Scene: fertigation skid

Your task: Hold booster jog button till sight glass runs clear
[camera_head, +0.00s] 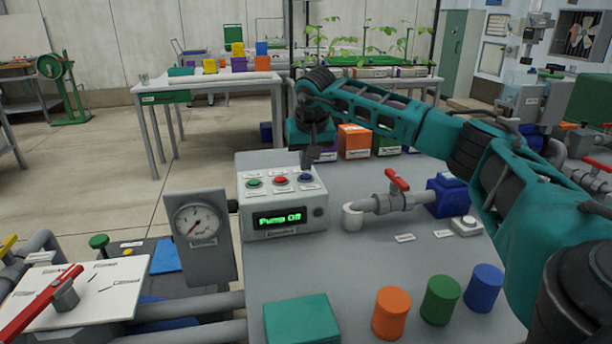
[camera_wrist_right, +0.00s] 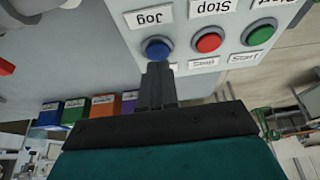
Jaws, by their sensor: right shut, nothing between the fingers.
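The grey control box (camera_head: 280,195) has a green Start button (camera_head: 254,183), a red Stop button (camera_head: 280,180) and a blue Jog button (camera_head: 306,178). Its display (camera_head: 279,218) reads "Pump Off" in green. My right gripper (camera_head: 308,164) is shut and empty, its tips just above and behind the Jog button. In the right wrist view the shut fingertips (camera_wrist_right: 157,70) lie in line with the blue Jog button (camera_wrist_right: 157,48) and overlap its lower edge; I cannot tell whether they touch. I cannot make out a sight glass for certain. My left gripper is not in view.
A pressure gauge (camera_head: 198,222) stands left of the box. A pipe with a red valve handle (camera_head: 398,180) runs on the right. Orange (camera_head: 391,313), green (camera_head: 441,300) and blue (camera_head: 484,288) cylinders stand in front, beside a teal block (camera_head: 301,320). Coloured bins (camera_head: 354,141) sit behind.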

